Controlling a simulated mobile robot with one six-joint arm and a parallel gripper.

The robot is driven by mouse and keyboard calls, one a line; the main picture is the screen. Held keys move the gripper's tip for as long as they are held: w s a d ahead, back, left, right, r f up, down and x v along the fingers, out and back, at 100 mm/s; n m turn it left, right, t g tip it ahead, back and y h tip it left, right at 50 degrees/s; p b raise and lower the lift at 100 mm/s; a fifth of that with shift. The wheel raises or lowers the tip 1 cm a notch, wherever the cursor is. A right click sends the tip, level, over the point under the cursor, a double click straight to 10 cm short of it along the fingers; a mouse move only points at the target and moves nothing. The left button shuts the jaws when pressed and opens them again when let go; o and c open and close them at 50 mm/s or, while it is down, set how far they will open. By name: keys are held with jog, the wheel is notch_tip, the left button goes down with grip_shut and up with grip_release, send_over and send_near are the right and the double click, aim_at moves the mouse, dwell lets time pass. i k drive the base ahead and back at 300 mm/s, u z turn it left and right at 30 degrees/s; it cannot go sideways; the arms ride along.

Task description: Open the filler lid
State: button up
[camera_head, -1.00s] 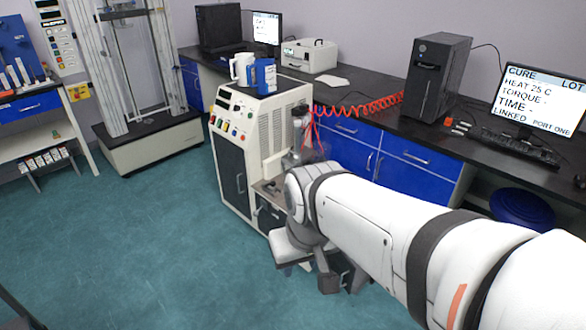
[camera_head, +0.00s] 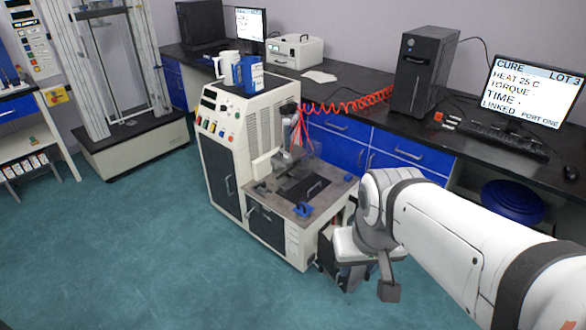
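The white rheometer cabinet (camera_head: 222,150) stands mid-frame with a lower metal deck (camera_head: 335,188) on its right side. A dark plate (camera_head: 303,187) with a bar handle lies on the deck. A small blue part (camera_head: 303,209) sits near the deck's front edge. I cannot tell which part is the filler lid, and no lid is visibly raised. My gripper (camera_head: 362,272) hangs below my wrist, to the right of the deck and apart from the blue part. Its fingers point down; their gap is unclear and nothing is visibly held.
A white mug (camera_head: 226,65) and a blue container (camera_head: 250,73) stand on the cabinet top. A red coiled hose (camera_head: 350,103) runs behind the machine. The black counter (camera_head: 340,92) holds a PC tower and monitors. Green floor is clear at the front left.

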aim_at(302, 208)
jog(key=u, duration=1.6)
jog(key=i, duration=1.9)
jog(key=z, duration=3)
jog(key=i, duration=0.9)
